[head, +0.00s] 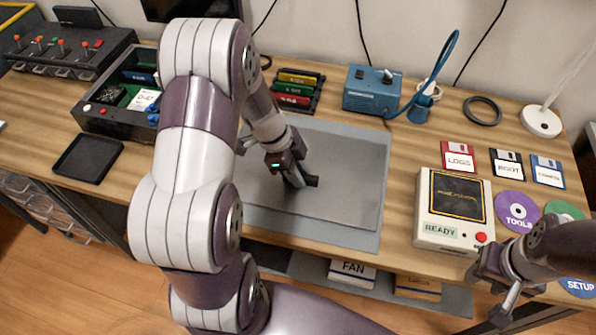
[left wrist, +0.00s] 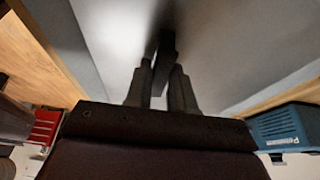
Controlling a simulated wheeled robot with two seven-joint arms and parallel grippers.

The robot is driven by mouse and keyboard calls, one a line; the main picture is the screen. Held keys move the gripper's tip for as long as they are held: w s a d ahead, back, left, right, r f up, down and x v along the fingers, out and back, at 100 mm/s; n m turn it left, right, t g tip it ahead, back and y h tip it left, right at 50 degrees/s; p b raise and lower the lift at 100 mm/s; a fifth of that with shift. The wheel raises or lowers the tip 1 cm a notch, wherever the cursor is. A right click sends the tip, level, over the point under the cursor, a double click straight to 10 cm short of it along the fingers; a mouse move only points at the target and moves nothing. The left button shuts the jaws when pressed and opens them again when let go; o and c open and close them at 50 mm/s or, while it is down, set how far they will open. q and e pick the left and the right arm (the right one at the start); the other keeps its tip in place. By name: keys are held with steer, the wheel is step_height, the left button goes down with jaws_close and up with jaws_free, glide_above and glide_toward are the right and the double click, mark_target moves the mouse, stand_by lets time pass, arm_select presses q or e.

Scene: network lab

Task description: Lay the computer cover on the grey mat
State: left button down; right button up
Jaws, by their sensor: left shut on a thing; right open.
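The computer cover (head: 335,190) is a flat grey panel with a dark handle (left wrist: 165,48), over the lighter grey mat (head: 367,240). It looks level, and I cannot tell whether it touches the mat or is slightly above it. The mat shows along its right and front edges. My left gripper (head: 301,181) is shut on the handle near the cover's middle; its fingers also show in the left wrist view (left wrist: 163,85). The open computer case (head: 100,121) stands to the left, its inside parts visible. My right gripper (head: 497,290) is open and empty at the front right, off the table edge.
A black tray (head: 88,158) lies left of the mat. Colored cartridges (head: 297,88) and a blue soldering station (head: 373,90) stand behind it. A beige device reading READY (head: 452,212) stands at right, near several disks. My left arm hides part of the mat's left side.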

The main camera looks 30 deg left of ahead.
arm_select(q)
steer(key=shift+s+f, duration=0.1)
steer(key=c, duration=1)
jaws_free()
steer(key=shift+o, duration=0.2)
